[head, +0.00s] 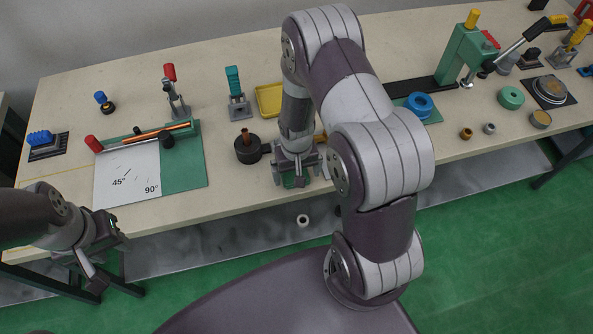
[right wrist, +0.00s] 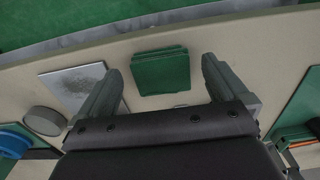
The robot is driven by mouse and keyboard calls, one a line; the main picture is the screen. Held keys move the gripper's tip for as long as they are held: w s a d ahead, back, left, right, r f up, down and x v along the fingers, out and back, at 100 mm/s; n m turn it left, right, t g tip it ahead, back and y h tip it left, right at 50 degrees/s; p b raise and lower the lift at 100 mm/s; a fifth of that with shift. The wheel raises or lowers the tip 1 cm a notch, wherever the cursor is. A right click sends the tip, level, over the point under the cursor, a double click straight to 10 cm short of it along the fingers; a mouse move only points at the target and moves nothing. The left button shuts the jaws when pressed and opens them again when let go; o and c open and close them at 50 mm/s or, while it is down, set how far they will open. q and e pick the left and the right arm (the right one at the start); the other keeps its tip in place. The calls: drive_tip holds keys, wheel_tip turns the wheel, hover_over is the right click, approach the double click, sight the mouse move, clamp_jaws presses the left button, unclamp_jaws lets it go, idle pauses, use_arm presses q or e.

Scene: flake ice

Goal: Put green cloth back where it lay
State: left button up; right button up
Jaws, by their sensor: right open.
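The green cloth (right wrist: 163,72) is a folded, layered square in the right wrist view. It appears to lie flat on the pale bench top near the front edge. My right gripper (right wrist: 160,82) has its fingers spread wide on either side of the cloth, with nothing held between them. In the head view my right gripper (head: 298,170) points down at the bench's front part and hides most of the cloth. My left gripper (head: 92,268) hangs at lower left, off the bench's front edge, and its finger gap is unclear.
A speckled grey plate (right wrist: 82,84) lies near one finger, with a grey disc (right wrist: 45,121) and a blue ring (right wrist: 14,140) farther left. In the head view an angle board (head: 130,178) and a dark round pot (head: 248,153) stand left of my right gripper.

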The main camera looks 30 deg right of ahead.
drive_tip(key=shift+r+p, duration=2)
drive_tip(key=shift+r, duration=0.35)
drive_tip(key=shift+r, duration=0.1)
wheel_tip(320, 180, up, 12)
drive_tip(key=b, duration=0.2)
drive_tip(key=shift+r, duration=0.25)
drive_tip(key=shift+s+f, duration=0.1)
drive_tip(key=s+a+n+t+b, duration=0.1)
drive_tip(key=s+a+n+b, duration=0.2)
drive_tip(key=s, duration=0.4)
drive_tip(key=shift+s+a+r, duration=0.15)
drive_tip(key=shift+a+r, duration=0.25)
drive_tip(key=shift+a, duration=0.45)
